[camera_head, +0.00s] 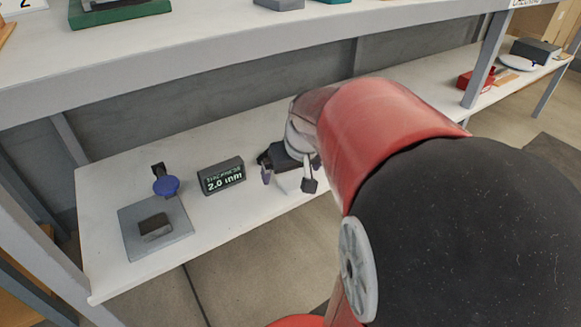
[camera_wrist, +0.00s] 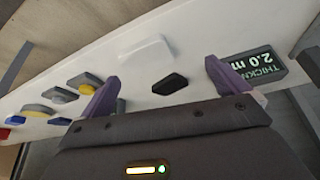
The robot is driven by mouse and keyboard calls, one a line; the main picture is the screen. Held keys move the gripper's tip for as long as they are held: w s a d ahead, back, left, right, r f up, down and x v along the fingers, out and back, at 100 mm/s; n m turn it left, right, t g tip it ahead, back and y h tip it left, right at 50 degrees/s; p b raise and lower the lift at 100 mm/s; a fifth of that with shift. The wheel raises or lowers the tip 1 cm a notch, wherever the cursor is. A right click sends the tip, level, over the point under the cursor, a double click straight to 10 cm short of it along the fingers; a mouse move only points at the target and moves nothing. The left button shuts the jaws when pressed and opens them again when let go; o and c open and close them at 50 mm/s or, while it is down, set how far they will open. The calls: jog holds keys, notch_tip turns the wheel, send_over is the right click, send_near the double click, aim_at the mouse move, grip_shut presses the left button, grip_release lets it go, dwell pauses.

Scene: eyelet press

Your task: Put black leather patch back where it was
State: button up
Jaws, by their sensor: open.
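In the wrist view a small flat black piece (camera_wrist: 170,83), which looks like the black leather patch, lies on the white shelf beyond and between my fingertips. It touches neither finger. My gripper (camera_head: 288,182) is open, with its two purple fingers apart (camera_wrist: 160,82), above the lower shelf, right of the thickness sign. In the head view my gripper and arm hide the spot where the black piece lies. A dark brownish-grey block (camera_head: 155,227) sits on a grey square plate (camera_head: 180,238) at the shelf's left end; its material is unclear.
The dark sign (camera_head: 221,177) reading 2.0 mm stands left of my gripper. A blue round knob (camera_head: 166,186) is behind the plate. A pale flat object (camera_wrist: 146,48) lies near the black piece. Several coloured items (camera_wrist: 60,95) sit farther along. The upper shelf (camera_head: 230,55) overhangs.

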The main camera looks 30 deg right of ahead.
jog(key=shift+s+a, duration=0.15)
jog(key=shift+s, duration=0.25)
jog(key=s+a+r+n, duration=0.1)
jog(key=s+a+r, duration=0.2)
jog(key=s+a, duration=0.9)
jog(key=shift+a+r+n+t+y, duration=0.3)
jog(key=shift+a+n+t+y, duration=0.1)
jog(key=shift+a, duration=0.1)
notch_tip(320, 180, up, 11)
jog(key=p, duration=1.1)
jog(key=shift+r, duration=0.1)
